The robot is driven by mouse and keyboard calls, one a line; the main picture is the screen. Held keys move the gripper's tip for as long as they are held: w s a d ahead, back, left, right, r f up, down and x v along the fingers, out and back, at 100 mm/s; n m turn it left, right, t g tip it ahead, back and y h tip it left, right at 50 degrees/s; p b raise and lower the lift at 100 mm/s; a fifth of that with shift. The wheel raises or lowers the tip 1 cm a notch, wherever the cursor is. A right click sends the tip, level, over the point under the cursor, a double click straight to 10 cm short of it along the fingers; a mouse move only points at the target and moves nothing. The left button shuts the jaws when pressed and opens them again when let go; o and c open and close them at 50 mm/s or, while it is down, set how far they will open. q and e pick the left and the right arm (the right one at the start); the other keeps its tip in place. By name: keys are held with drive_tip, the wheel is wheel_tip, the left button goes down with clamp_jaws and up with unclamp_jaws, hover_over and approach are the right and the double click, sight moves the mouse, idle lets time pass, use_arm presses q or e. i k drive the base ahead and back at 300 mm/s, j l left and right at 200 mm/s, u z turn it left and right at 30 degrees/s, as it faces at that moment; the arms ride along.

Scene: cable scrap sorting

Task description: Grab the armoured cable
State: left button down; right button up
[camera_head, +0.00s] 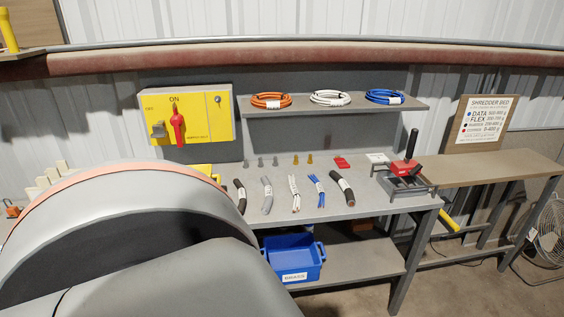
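A row of short cable pieces lies on the grey workbench (375,207). At its right end is a thick black cable piece (342,187) with a white label. A second dark piece (240,195), also labelled, lies at the left end. Between them are a grey piece (266,195), a white piece (294,192) and a blue piece (317,190). The labels are too small to read, so I cannot tell which dark piece is the armoured cable. Neither of my grippers is in view. A large grey rounded form, probably my own arm, fills the lower left.
A shelf (410,105) above holds orange, white and blue coils. A yellow switch box (215,120) hangs at left. A red-and-black tool (404,172) stands at the bench's right end. A blue bin (292,258) sits underneath. A fan (550,235) stands far right.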

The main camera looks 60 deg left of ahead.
sight(350, 200)
drive_tip(key=l+u, duration=0.1)
drive_tip(key=u, duration=0.3)
drive_tip(key=l+u, duration=0.1)
drive_tip(key=u, duration=0.3)
drive_tip(key=i+l+u, duration=0.1)
drive_tip(key=u, duration=0.35)
drive_tip(key=l+u, duration=0.15)
drive_tip(key=u, duration=0.25)
drive_tip(key=i+z, duration=0.4)
drive_tip(key=i+j+z, duration=0.25)
drive_tip(key=i+z, duration=0.15)
drive_tip(key=i+l+z, duration=0.15)
drive_tip(key=i+z, duration=0.25)
drive_tip(key=i+l+z, duration=0.1)
drive_tip(key=z, duration=0.3)
drive_tip(key=i+j+z, duration=0.1)
drive_tip(key=i+z, duration=0.3)
drive_tip(key=i+u, duration=0.4)
drive_tip(key=i+l+u, duration=0.15)
drive_tip(key=u, duration=0.25)
drive_tip(key=i+l+u, duration=0.2)
drive_tip(key=u, duration=0.2)
drive_tip(key=i+l+u, duration=0.15)
drive_tip(key=u, duration=0.25)
drive_tip(key=i+l+u, duration=0.1)
drive_tip(key=u, duration=0.35)
drive_tip(key=l+u, duration=0.4)
